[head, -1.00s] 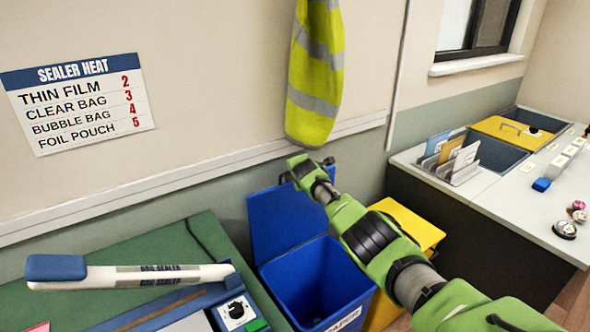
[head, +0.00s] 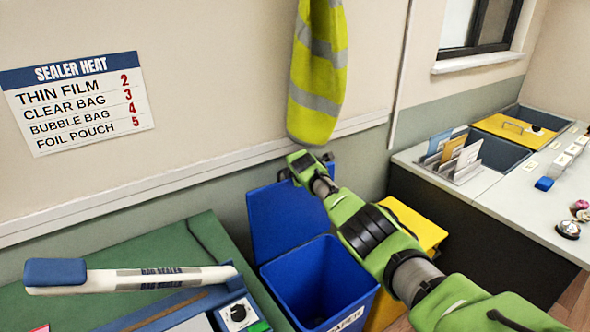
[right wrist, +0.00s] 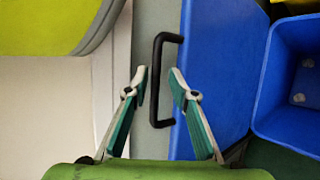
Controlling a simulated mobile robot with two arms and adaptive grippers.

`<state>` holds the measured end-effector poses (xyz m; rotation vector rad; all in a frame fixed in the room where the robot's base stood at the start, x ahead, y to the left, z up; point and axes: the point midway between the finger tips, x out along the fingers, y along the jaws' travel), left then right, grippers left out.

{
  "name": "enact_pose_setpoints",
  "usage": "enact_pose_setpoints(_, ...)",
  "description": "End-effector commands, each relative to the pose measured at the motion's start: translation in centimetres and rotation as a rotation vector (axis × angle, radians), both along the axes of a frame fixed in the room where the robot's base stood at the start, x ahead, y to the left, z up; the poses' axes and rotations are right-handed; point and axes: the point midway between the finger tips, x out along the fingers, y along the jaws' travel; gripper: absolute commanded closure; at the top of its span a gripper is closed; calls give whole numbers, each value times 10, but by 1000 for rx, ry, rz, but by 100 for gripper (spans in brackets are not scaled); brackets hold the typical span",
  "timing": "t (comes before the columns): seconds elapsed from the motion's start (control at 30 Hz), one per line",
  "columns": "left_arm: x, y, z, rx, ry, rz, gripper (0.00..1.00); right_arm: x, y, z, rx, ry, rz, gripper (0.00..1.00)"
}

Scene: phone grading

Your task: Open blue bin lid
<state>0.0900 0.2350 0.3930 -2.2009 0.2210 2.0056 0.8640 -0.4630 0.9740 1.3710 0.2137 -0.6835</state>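The blue bin (head: 316,284) stands on the floor beside the green table, with its inside in plain view. Its blue lid (head: 288,220) is swung up and back towards the wall. In the right wrist view, the lid (right wrist: 225,70) carries a black bar handle (right wrist: 155,108). My right gripper (right wrist: 158,72) is open, its two fingers apart with the handle between them in the picture. I cannot tell whether either finger touches it. In the head view my right arm hides the gripper's fingers and part of the handle. My left gripper is out of view.
A yellow bin (head: 421,226) stands right of the blue one, partly behind my right arm. A green table (head: 150,245) with a bag sealer (head: 150,279) is at left. A yellow vest (head: 318,80) hangs above the lid. A grey counter (head: 530,205) is at right.

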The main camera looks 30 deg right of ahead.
Motion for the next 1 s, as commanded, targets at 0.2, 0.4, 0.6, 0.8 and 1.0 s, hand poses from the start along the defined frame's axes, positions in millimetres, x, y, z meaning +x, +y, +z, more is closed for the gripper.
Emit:
enact_pose_setpoints(0.2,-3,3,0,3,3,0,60,-1,0,-1,1,2,-2,75)
enact_pose_setpoints(0.4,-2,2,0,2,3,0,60,-3,0,1,0,1,-2,75)
enact_pose_setpoints(0.6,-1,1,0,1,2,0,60,-10,3,8,1,-2,-1,75)
enact_pose_setpoints(0.8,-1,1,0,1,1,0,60,-20,8,14,0,-2,0,75)
enact_pose_setpoints(1.0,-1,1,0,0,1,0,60,-34,13,23,0,-2,0,75)
